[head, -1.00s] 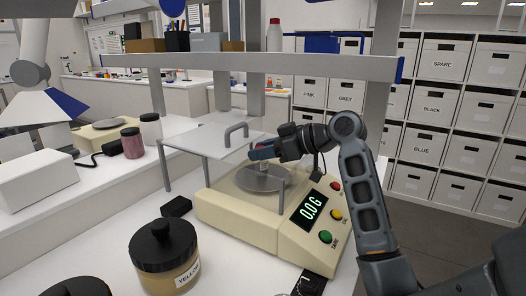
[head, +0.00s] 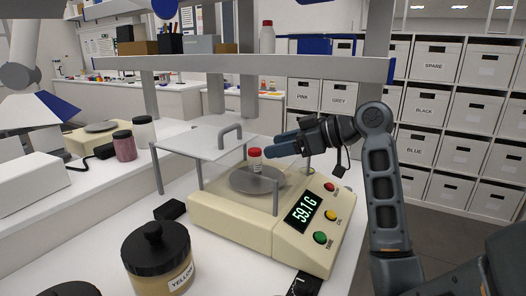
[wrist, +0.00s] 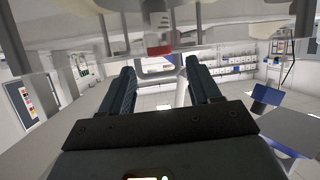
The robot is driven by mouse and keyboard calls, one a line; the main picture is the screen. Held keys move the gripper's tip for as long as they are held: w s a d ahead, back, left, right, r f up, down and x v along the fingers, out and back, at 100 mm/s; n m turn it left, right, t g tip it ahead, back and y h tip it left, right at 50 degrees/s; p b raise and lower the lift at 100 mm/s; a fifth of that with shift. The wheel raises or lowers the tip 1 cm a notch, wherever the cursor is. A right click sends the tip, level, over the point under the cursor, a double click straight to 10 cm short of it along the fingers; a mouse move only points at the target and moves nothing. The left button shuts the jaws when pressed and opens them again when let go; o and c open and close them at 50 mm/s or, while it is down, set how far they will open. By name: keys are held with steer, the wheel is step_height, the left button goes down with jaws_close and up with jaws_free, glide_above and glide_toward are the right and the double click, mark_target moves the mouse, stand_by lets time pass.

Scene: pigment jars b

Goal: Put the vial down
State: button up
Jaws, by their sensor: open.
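A small clear vial with a red cap (head: 255,157) stands upright on the round metal pan (head: 262,183) of the cream balance (head: 232,216). The balance display (head: 304,208) reads 59.1 G. My gripper (head: 272,149) is just to the right of the vial, at about cap height, open and apart from it. In the wrist view the two fingers (wrist: 162,88) are spread with nothing between them. A red patch beyond the fingertips there looks like the vial's cap (wrist: 159,50).
A clear cover with a handle (head: 208,141) stands on legs over the left of the balance. A yellow-labelled jar (head: 157,262) is in front. A shelf (head: 240,66) runs above. A pink jar (head: 124,146) and a white jar (head: 144,130) are at left.

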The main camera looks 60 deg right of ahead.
steer(key=shift+v, duration=2.7)
